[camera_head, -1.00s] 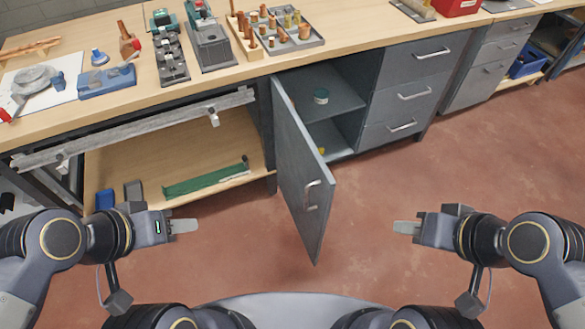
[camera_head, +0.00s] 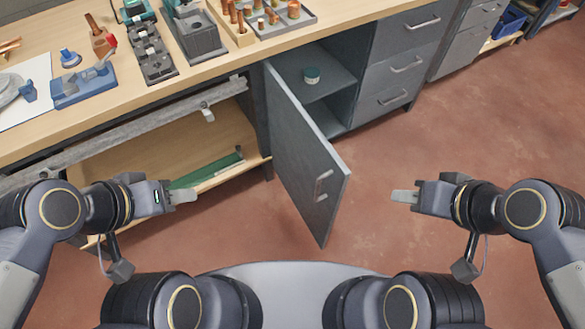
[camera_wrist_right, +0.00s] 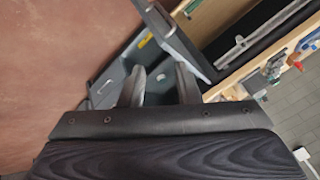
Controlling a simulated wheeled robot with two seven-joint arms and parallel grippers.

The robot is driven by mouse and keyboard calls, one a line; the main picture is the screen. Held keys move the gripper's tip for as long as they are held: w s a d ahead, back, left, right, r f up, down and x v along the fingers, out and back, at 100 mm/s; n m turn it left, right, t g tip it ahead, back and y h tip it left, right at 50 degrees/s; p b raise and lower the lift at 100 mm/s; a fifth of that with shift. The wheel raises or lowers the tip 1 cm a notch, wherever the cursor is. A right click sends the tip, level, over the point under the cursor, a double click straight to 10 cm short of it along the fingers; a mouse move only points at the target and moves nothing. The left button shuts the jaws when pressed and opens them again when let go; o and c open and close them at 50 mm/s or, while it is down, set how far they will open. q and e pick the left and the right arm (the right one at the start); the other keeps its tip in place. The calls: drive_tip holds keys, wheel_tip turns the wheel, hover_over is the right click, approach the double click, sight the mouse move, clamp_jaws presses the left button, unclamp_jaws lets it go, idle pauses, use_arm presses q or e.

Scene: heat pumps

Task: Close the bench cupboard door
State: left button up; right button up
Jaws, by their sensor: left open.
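The bench cupboard door (camera_head: 302,160) is a grey panel, hinged on its left side and standing wide open toward me.
A small green-lidded jar (camera_head: 311,75) stands on the cupboard shelf. Drawers (camera_head: 398,66) adjoin the cupboard on the right. A lower wooden shelf (camera_head: 205,140) left of the door holds a green item (camera_head: 208,170). Red floor (camera_head: 440,145) is clear right of the door.

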drive_tip(key=shift+c, duration=1.2)
drive_tip(key=shift+w+a+f+n, duration=0.1)
drive_tip(key=shift+a+f+n, duration=0.05)
drive_tip(key=shift+n, duration=0.15)
drive_tip(key=shift+c, duration=1.1)
drive_tip(key=f+n+g, duration=0.1)
drive_tip(key=w+a+f+n+g+h, duration=0.1)
drive_tip(key=n, duration=0.1)
drive_tip(key=w+f+n+g+b, duration=0.1)
drive_tip(key=n+g, duration=0.1)
drive_tip(key=shift+a+h, duration=0.3)
drive_tip(key=shift+a, duration=0.1)
clamp_jaws()
drive_tip(key=w+a+f+n+t+h+b, duration=0.1)
drive_tip(key=w+a+f+n+h, duration=0.3)
drive_tip(key=a+f+n, duration=0.45)
drive_tip(key=w+a+f+n+t+h+b, duration=0.25)
drive_tip(key=a+f+n+h, duration=0.3)
drive_tip(key=a+n, duration=0.5)
approach(339, 190)
wheel_tip(339, 190, down, 4)
drive_tip(key=shift+n+g+h, duration=0.3)
drive_tip(key=shift+g+h, duration=0.05)
drive_tip(key=shift+g, duration=0.1)
drive_tip(key=shift+w+d+f+p, duration=0.1)
drive_tip(key=shift+w+d+p, duration=0.45)
drive_tip(key=shift+w+d, duration=0.9)
